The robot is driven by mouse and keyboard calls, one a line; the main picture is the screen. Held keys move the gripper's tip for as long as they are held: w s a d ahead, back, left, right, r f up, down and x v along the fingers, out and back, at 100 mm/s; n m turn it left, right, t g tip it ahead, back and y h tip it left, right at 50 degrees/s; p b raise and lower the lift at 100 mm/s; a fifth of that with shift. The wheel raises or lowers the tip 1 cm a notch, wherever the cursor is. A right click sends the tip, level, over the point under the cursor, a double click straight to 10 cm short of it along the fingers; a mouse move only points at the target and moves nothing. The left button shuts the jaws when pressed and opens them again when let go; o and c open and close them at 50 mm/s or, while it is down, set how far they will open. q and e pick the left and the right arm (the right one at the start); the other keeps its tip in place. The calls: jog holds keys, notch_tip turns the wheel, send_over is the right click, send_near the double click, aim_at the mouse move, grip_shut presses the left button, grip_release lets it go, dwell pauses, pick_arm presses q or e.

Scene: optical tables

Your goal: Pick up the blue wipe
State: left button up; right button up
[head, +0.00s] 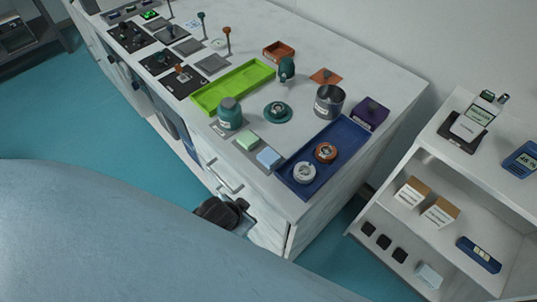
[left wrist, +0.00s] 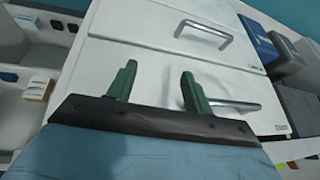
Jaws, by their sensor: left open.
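The blue wipe (head: 268,158) is a small light-blue block on a grey mat on the white cabinet's top, near its front edge. A light-green block (head: 247,141) lies beside it. My left gripper (left wrist: 158,72) shows two green fingers spread apart with nothing between them, facing the white drawer fronts. In the head view the dark end of my left arm (head: 222,213) is below the cabinet top, beside the drawers and apart from the wipe. The wipe does not clearly show in the left wrist view. My right gripper is not in view.
A blue tray (head: 335,143) with two round items lies right of the wipe. A teal jar (head: 230,113) and a lime tray (head: 232,88) stand behind. Drawer handles (head: 222,181) stick out near my left gripper. A white shelf (head: 455,185) stands at right.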

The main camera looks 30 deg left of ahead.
pick_arm(q)
notch_tip(320, 180, up, 12)
jog(key=w+t, duration=0.1)
jog(key=w, duration=0.1)
jog(key=w+d+r+m+t+h, duration=0.1)
jog(key=w+d+r+m+t, duration=0.15)
jog(key=w+r+t, duration=0.55)
jog(key=w+d+r+m+t+h, duration=0.15)
jog(key=w+d+r, duration=0.3)
jog(key=r, duration=0.75)
jog(key=s+d+r+m+t+h, duration=0.2)
jog(key=d+r+m+h, duration=0.9)
jog(key=r+m+h, duration=0.3)
jog(key=s+d+m+g+h, duration=0.5)
jog(key=d+m+g, duration=0.1)
jog(key=m+g, duration=0.55)
jog(key=m+g+y, duration=0.6)
jog(key=m+y, duration=0.1)
jog(key=y, duration=1.4)
send_over(269, 156)
notch_tip(269, 156, down, 26)
jog(key=shift+r+p, duration=0.1)
jog(key=shift+p, duration=0.35)
jog(key=shift+a+f, duration=0.1)
jog(key=shift+f, duration=2.85)
jog(key=c, duration=0.6)
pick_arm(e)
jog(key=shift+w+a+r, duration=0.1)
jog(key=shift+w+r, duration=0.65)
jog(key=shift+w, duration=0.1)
